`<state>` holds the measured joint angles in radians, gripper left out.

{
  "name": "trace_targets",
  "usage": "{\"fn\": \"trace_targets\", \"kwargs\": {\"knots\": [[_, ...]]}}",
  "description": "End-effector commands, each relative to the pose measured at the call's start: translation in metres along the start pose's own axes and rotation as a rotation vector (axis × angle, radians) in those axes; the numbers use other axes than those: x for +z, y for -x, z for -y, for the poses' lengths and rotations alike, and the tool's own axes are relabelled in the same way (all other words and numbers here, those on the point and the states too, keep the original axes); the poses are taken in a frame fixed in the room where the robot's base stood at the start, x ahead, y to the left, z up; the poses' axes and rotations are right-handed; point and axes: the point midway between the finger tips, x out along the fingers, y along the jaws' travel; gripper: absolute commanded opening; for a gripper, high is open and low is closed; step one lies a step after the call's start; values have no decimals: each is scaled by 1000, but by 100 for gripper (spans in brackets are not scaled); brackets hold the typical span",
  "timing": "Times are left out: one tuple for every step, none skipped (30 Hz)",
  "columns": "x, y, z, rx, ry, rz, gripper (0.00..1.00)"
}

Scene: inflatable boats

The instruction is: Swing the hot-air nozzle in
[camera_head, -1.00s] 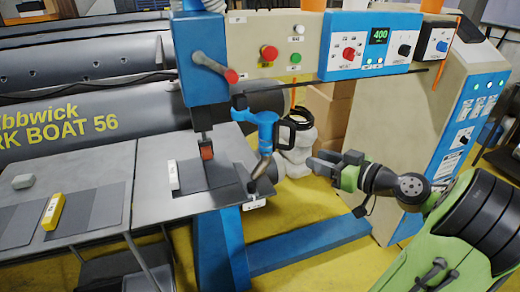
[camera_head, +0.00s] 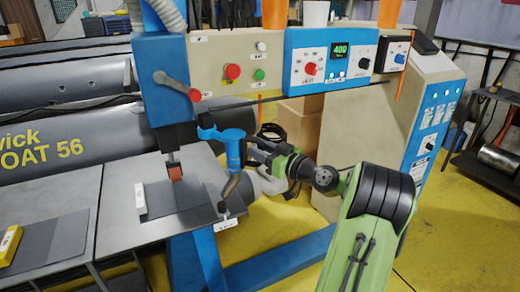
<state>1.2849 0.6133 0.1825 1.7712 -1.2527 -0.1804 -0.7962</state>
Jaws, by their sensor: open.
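The hot-air nozzle (camera_head: 231,184) is a bent metal tube hanging from a blue holder (camera_head: 233,150) on the welding machine. Its tip is low, over the right edge of the grey work table (camera_head: 120,230), to the right of the orange pressure roller (camera_head: 174,172). My gripper (camera_head: 254,150) is open and stands just right of the blue holder, pointing left. Whether its fingers touch the holder or straddle it cannot be told. The black handle ring seen at the holder is partly hidden behind my gripper.
A control panel (camera_head: 330,55) with a green display and knobs is above the nozzle. A lever with a red knob (camera_head: 194,95) hangs left of it. A white block (camera_head: 140,199) and dark fabric lie on the table. A beige cabinet (camera_head: 370,130) stands behind my arm.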

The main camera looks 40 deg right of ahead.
Motion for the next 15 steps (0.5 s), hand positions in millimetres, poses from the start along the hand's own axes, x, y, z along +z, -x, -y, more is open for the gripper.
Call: {"fn": "trace_targets", "kwargs": {"knots": [[0,-4,0,-1,1,0,40],[0,-6,0,0,0,0,40],[0,-7,0,1,-1,0,40],[0,-7,0,1,-1,0,40],[0,-7,0,2,-1,0,40],[0,-7,0,2,-1,0,40],[0,-7,0,2,-1,0,40],[0,-7,0,2,-1,0,40],[0,-7,0,2,-1,0,40],[0,-7,0,1,-1,0,37],[0,-7,0,1,-1,0,33],[0,-7,0,1,-1,0,27],[0,-7,0,1,-1,0,22],[0,-7,0,1,-1,0,17],[0,-7,0,1,-1,0,11]]}}
